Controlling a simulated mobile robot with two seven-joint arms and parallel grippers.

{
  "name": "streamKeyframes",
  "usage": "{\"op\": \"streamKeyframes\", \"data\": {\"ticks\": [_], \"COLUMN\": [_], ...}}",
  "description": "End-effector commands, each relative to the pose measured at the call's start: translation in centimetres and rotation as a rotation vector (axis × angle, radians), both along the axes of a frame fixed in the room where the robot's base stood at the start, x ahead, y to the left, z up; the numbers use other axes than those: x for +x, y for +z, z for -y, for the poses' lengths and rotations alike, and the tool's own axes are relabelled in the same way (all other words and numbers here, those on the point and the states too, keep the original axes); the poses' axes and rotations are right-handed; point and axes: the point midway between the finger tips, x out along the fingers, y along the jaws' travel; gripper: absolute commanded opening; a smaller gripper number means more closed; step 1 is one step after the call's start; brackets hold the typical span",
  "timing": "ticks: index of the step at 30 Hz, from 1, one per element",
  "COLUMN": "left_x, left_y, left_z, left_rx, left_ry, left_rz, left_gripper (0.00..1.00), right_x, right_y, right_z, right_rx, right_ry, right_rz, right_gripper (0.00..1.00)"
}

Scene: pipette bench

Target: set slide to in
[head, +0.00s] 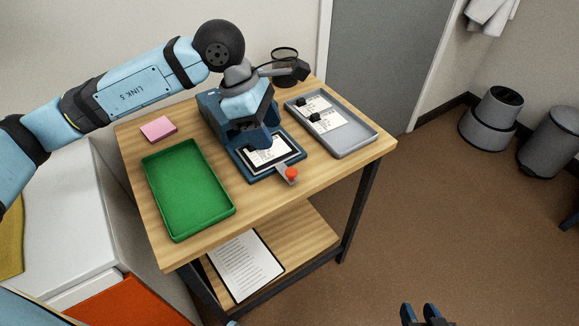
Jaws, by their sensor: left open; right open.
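A dark blue bench device (209,103) stands in the middle of the wooden table. Its low base holds a card with printed text (266,152). A grey slide with an orange-red knob (291,174) sticks out at the base's front right edge. My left gripper (252,139) hangs open over the device, fingers pointing down above the back of the card. It is apart from the knob and hides part of the device. My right gripper (421,312) is open and empty at the bottom edge, over the floor, away from the table.
A green tray (188,190) lies left of the device, with a pink pad (158,128) behind it. A grey tray (355,139) with cards and small black items lies to the right. A clipboard (244,265) lies on the lower shelf.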

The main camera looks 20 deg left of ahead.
Motion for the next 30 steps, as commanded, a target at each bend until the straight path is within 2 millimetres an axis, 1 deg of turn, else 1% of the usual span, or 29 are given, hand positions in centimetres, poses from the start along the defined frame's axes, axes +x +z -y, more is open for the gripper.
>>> {"op": "streamKeyframes", "data": {"ticks": [1,9,12,15,20,28,29,30], "left_x": [0.0,0.3,0.4,0.4,0.5,0.5,0.5,0.5], "left_y": [-1.3,-6.6,-8.0,-9.1,-9.9,-10.0,-10.0,-10.0], "left_z": [0.5,2.7,3.3,3.7,4.1,4.1,4.1,4.1], "left_rx": [-0.001,-0.003,-0.004,-0.002,-0.003,-0.003,-0.003,-0.003], "left_ry": [-0.001,-0.001,0.0,0.0,0.0,0.001,0.001,0.001], "left_rz": [-0.006,-0.006,-0.004,-0.003,-0.003,-0.002,-0.002,-0.002], "left_gripper": [0.53,0.53,0.53,0.53,0.53,0.53,0.48,0.39], "right_x": [0.0,0.1,0.1,0.1,0.1,0.1,0.1,0.1], "right_y": [-0.2,-0.3,-0.3,-0.3,-0.4,-0.1,-0.1,-0.1], "right_z": [0.0,-0.1,-0.2,-0.2,-0.2,-0.3,-0.3,-0.3], "right_rx": [0.002,0.01,0.014,0.016,0.017,0.018,0.019,0.019], "right_ry": [0.0,0.002,0.003,0.003,0.003,0.003,0.003,0.003], "right_rz": [0.002,0.01,0.012,0.012,0.013,0.017,0.018,0.018], "right_gripper": [0.41,0.41,0.41,0.41,0.41,0.41,0.41,0.41]}}
